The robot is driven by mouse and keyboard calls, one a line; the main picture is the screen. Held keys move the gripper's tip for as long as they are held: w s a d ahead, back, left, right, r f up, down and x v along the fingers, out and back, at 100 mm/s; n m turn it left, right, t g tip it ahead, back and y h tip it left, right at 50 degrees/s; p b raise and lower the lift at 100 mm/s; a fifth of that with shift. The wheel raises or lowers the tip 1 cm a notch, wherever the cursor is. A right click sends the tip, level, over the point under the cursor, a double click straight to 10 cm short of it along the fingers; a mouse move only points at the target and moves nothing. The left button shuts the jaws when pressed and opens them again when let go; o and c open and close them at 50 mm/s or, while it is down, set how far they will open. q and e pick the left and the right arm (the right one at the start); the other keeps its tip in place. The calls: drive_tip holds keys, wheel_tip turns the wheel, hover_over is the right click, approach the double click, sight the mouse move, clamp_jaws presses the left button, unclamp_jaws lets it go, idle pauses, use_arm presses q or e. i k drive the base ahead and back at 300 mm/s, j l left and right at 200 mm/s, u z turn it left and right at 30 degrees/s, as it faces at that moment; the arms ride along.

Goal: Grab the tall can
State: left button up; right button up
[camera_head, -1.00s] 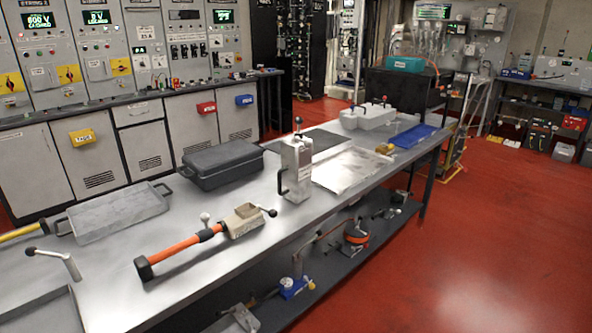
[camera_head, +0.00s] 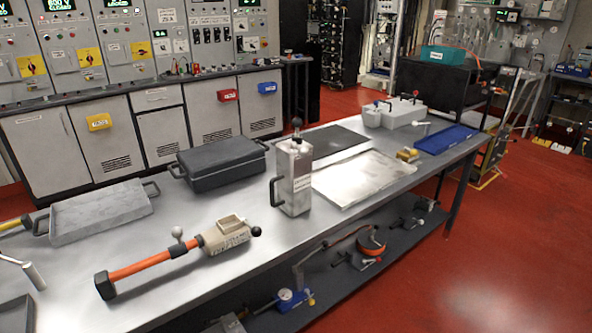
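The tall can (camera_head: 295,178) is a light grey metal box-shaped can standing upright on the long metal workbench (camera_head: 240,262). It has a dark side handle on its left and a black ball knob on top. It stands between the dark lidded case and the flat silver sheet, near the middle of the bench. Neither of my grippers shows in the head view.
A dark lidded case (camera_head: 220,165) and a grey tray (camera_head: 98,213) lie left of the can. An orange-handled tool (camera_head: 150,263) lies in front. A silver sheet (camera_head: 365,180), yellow block (camera_head: 407,154) and blue tray (camera_head: 445,139) lie right. Red floor (camera_head: 480,260) is clear at right.

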sight(294, 176)
drive_tip(key=i+l+u, duration=0.2)
drive_tip(key=i+l, duration=0.2)
drive_tip(key=l, duration=0.25)
drive_tip(key=i+l+u, duration=0.1)
drive_tip(key=l, duration=0.2)
drive_tip(key=i+l+u, duration=0.1)
drive_tip(key=i+l, duration=0.15)
drive_tip(key=i+l+u, duration=0.1)
drive_tip(key=l, duration=0.4)
drive_tip(key=i+l, duration=0.2)
drive_tip(key=l, duration=0.15)
drive_tip(key=u, duration=0.05)
